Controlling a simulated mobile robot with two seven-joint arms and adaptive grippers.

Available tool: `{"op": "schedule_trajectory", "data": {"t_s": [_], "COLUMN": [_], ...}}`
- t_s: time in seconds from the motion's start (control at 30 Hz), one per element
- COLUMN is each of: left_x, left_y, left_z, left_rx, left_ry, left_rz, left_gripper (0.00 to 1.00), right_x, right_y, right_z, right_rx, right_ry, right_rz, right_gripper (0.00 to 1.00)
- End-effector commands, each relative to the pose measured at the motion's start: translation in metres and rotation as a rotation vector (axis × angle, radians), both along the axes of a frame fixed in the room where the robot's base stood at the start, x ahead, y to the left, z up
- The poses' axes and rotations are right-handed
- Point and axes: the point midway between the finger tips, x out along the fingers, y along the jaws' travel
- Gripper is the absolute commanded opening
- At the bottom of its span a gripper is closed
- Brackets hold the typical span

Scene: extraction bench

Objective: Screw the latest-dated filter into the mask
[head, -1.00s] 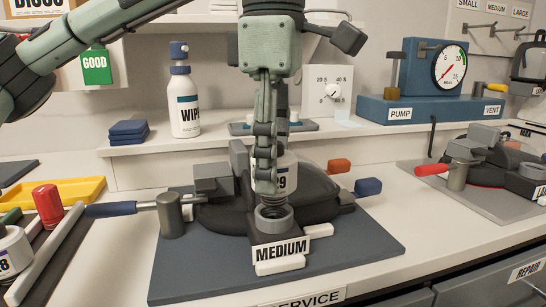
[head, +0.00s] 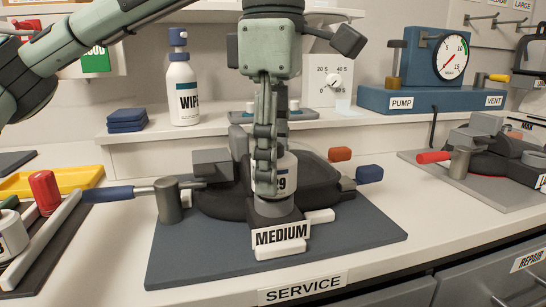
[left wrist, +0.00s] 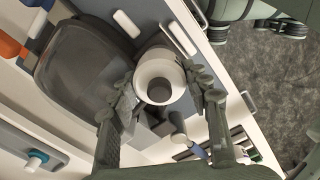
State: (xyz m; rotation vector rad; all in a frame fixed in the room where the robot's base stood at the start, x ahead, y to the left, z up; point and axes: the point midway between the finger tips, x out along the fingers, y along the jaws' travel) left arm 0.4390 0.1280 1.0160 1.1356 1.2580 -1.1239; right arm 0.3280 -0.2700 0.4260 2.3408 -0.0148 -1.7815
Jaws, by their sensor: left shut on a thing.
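My left gripper (head: 268,188) is shut on a white filter (head: 283,180) with a dark label, of which only "29" or "9" shows beside the finger. The filter stands upright at the front port (head: 274,207) of the dark mask (head: 318,190), behind the MEDIUM sign. Its lower end meets the grey port collar; how far it is threaded in is hidden. In the left wrist view the filter (left wrist: 157,68) shows as a white ring between both fingers. Another white filter (head: 12,236) is at the left edge, its label cut off. My right gripper is not in view.
A clamp with a blue handle (head: 110,194) stands left of the mask on the blue-grey service mat (head: 350,250). A second mask station (head: 490,160) and the pump gauge (head: 451,57) are right.

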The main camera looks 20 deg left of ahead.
Motion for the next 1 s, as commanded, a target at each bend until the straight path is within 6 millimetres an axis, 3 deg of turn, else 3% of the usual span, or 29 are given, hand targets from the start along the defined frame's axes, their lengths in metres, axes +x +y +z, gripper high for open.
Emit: {"op": "schedule_trajectory", "data": {"t_s": [0.17, 0.5, 0.63, 0.83, 0.87, 1.0], "left_x": [0.0, 0.0, 0.0, 0.0, 0.0, 0.0], "left_y": [0.0, 0.0, 0.0, 0.0, 0.0, 0.0], "left_z": [0.0, 0.003, 0.0, -0.001, -0.001, -0.001], "left_rx": [-0.001, -0.001, 0.0, 0.0, 0.0, 0.0], "left_ry": [0.002, 0.002, 0.001, 0.0, 0.0, 0.0], "left_rz": [-0.083, -0.7, -0.796, -0.805, -0.804, -0.803], "left_gripper": [0.13, 0.13, 0.13, 0.13, 0.51, 0.68], "right_x": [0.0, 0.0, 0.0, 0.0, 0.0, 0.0], "right_y": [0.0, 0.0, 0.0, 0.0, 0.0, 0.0], "right_z": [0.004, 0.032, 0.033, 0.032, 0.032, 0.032], "right_rx": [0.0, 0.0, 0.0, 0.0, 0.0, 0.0], "right_ry": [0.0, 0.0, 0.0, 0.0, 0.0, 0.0], "right_rz": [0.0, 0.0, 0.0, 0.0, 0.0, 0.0], "right_gripper": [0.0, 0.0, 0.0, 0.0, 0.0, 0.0]}}
